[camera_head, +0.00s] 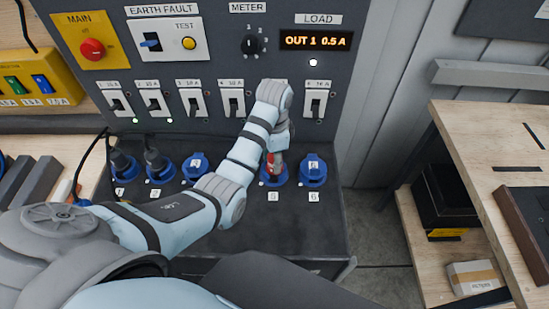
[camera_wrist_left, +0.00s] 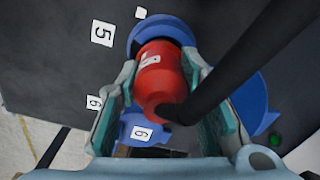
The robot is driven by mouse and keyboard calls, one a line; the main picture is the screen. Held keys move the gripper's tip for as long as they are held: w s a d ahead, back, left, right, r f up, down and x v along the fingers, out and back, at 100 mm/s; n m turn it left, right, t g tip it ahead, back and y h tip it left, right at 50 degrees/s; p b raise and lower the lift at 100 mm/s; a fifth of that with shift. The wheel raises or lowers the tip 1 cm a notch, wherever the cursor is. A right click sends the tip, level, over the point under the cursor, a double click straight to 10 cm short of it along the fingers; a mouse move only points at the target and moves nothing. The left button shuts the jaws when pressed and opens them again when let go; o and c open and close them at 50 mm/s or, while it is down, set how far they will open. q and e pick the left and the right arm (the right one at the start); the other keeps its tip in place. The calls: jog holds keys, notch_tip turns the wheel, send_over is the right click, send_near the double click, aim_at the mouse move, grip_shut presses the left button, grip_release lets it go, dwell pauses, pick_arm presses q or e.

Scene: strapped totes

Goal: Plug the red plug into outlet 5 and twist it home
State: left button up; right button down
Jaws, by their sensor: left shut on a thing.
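The red plug (camera_head: 277,166) stands at the blue outlet 5 (camera_head: 266,181), above the label 5. My left gripper (camera_head: 275,154) is over it. In the left wrist view the red plug (camera_wrist_left: 158,72) sits between the two fingers of my left gripper (camera_wrist_left: 162,95), which is shut on it. Its front end meets the blue ring of outlet 5 (camera_wrist_left: 160,24); how deep it sits and its twist are hard to tell. A black cable (camera_wrist_left: 235,60) runs from its back. My right gripper is not in view.
Outlet 6 (camera_head: 313,172) is just right, its blue lid shut. Black plugs (camera_head: 122,162) with cables fill outlets 1 and 2. Breaker switches (camera_head: 192,101) line the panel above; the display (camera_head: 316,41) reads OUT 1 0.5 A. A wooden shelf (camera_head: 490,150) stands right.

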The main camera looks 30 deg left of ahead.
pick_arm(q)
jog(key=shift+m, duration=1.7)
jog(key=o, duration=1.3)
jog(key=shift+o, duration=0.2)
